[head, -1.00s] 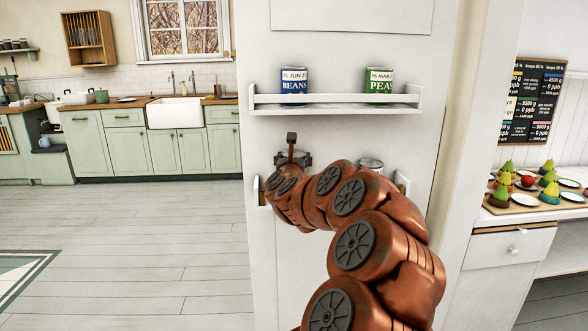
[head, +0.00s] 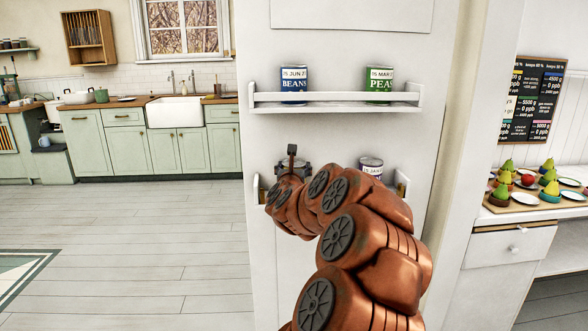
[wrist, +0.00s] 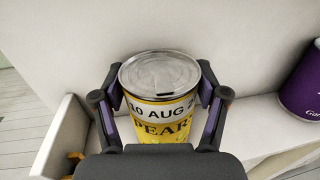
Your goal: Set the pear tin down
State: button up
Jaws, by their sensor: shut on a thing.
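The pear tin (wrist: 160,125) has a yellow label reading "PEAR" with a white date band, "10 AUG". It is upright in the wrist view. My gripper (wrist: 161,86) is shut on it, with one finger on each side. The tin is over the left part of the lower door shelf (wrist: 255,130). Its base is hidden by my gripper, so I cannot tell whether it touches the shelf. In the head view my gripper (head: 293,168) is at the lower shelf's left end, and the tin is mostly hidden behind it.
A purple tin (wrist: 305,88) stands to the right on the same shelf, apart from the pear tin; it also shows in the head view (head: 371,167). The shelf's left end wall (wrist: 66,135) is close by. A beans tin (head: 294,86) and peas tin (head: 379,86) stand on the shelf above.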

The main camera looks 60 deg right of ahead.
jog(key=o, duration=1.6)
jog(key=shift+r, duration=0.1)
jog(key=shift+r+p, duration=0.1)
jog(key=shift+p, duration=0.3)
jog(key=shift+b+v, duration=0.65)
jog(key=shift+v, duration=5.4)
